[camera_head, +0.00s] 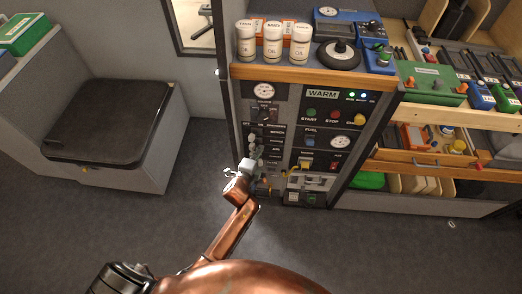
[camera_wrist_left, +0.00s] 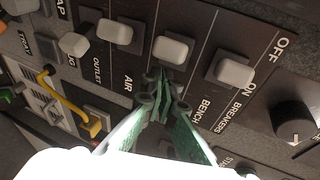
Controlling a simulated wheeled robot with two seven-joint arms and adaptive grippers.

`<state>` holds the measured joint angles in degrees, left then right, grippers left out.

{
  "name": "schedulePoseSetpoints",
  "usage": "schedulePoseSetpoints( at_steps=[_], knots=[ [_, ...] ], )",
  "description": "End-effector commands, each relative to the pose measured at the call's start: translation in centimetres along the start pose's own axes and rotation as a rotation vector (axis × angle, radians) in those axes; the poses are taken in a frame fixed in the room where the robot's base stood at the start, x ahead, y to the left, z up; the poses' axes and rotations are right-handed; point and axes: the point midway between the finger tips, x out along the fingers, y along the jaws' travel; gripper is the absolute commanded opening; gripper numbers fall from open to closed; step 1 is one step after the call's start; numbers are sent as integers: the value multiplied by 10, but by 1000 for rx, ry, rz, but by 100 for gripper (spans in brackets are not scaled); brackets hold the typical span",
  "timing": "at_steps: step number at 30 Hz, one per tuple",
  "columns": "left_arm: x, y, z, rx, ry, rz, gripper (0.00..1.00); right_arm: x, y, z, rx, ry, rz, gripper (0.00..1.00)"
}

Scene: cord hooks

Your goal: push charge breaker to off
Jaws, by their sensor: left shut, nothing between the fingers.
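The black breaker panel (camera_wrist_left: 205,30) has a row of white switches with ON and OFF marks, BREAKERS printed at the right. A switch (camera_wrist_left: 73,45) at the left sits beside a partly hidden label ending in G, perhaps the charge breaker; I cannot tell for sure. More white switches stand by OUTLET (camera_wrist_left: 115,32), AIR (camera_wrist_left: 172,50) and BENCH (camera_wrist_left: 235,68). My left gripper (camera_wrist_left: 163,100) is shut and empty, its tips just below the AIR-row switch; contact is unclear. In the head view it (camera_head: 246,165) is at the panel's lower left. My right gripper is not in view.
A black knob (camera_wrist_left: 295,115) and a yellow handle (camera_wrist_left: 70,105) flank the switches. Above the panel, a wooden shelf (camera_head: 300,75) holds white bottles (camera_head: 272,41). A drawer unit stands at right and a grey box with a black lid (camera_head: 105,120) at left. Open floor lies between.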

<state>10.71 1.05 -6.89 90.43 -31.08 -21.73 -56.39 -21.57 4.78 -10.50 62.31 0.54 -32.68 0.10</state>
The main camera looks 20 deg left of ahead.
Motion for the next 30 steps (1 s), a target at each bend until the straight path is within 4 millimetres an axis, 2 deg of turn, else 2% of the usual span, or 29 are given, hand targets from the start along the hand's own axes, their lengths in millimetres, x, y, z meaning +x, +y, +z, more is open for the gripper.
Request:
schedulePoseSetpoints(
  at_steps=[11, 30],
  knots=[
    [-3, 1, -2, -1, 1, 0, 0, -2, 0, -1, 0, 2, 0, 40],
    [-30, 8, -12, -1, 2, -1, 0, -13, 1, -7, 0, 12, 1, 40]
  ],
)
